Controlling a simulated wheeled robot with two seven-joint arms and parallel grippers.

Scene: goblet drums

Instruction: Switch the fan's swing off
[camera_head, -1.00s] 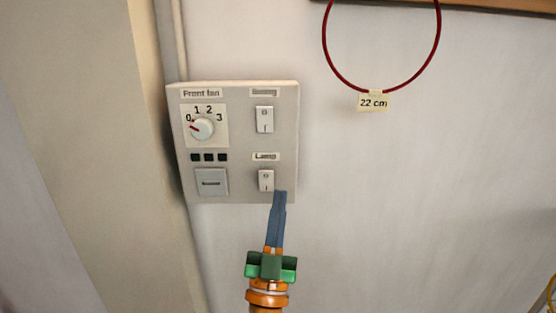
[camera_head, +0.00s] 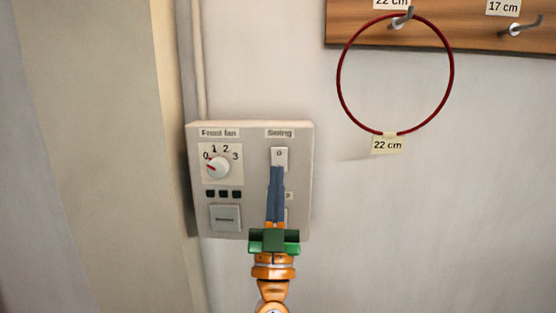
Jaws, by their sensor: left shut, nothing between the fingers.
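The control panel (camera_head: 249,226) is a pale box on the wall. Its upper right carries the label "Swing" (camera_head: 279,133) above a white rocker switch (camera_head: 279,154). The top of that switch, marked 0, shows; its lower part is hidden behind my left gripper's fingertips. My left gripper (camera_head: 276,170) is shut and empty, its blue-grey fingers pointing up over the panel's right column. Its tips overlap the Swing switch's lower half; I cannot tell whether they touch it. The lamp switch below is mostly hidden by the fingers. My right gripper is not in view.
The "Front fan" dial (camera_head: 218,168) points near 0 at the panel's left, above several dark squares and a grey square plate (camera_head: 225,218). A red ring (camera_head: 341,95) tagged 22 cm hangs from a wooden hook board (camera_head: 450,27). A wall corner is left; wall right is clear.

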